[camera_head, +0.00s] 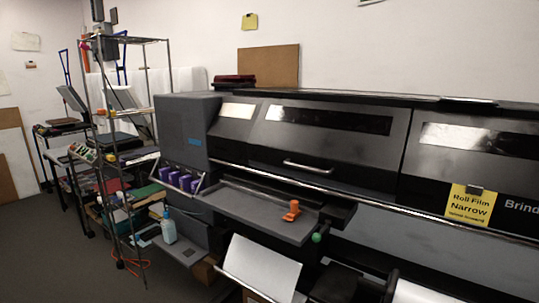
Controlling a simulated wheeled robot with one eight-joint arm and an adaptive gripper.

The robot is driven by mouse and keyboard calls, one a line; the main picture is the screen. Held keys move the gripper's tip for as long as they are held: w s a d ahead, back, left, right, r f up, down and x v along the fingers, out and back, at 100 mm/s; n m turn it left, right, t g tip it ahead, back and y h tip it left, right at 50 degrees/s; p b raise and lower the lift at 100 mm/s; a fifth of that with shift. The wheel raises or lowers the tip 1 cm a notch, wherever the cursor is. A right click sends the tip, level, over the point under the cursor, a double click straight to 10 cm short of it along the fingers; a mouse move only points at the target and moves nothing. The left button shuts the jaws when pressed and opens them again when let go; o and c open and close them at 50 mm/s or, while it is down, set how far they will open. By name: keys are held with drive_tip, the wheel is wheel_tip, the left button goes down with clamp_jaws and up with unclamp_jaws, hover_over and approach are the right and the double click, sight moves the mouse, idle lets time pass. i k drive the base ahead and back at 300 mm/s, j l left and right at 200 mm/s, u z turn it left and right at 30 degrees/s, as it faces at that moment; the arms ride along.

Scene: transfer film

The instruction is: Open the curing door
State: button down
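A long dark printing machine (365,100) stands along the wall. A grey front panel (257,135) with a dark window and a light horizontal bar handle (308,167) spans its middle; this may be the curing door, but no label tells. The panel looks shut. A separate dark panel (480,150) lies to its right, above a yellow "Roll Film Narrow" sign (470,205). My gripper is not in view.
A grey tray (262,215) with an orange object (292,211) juts out below the handle. A lower sheet (262,268) slopes forward. A wire shelf rack (120,150) with clutter and a spray bottle (168,226) stand left. Dark floor (60,270) is clear at lower left.

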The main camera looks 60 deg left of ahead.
sight(359, 146)
drive_tip(key=u, duration=2.05)
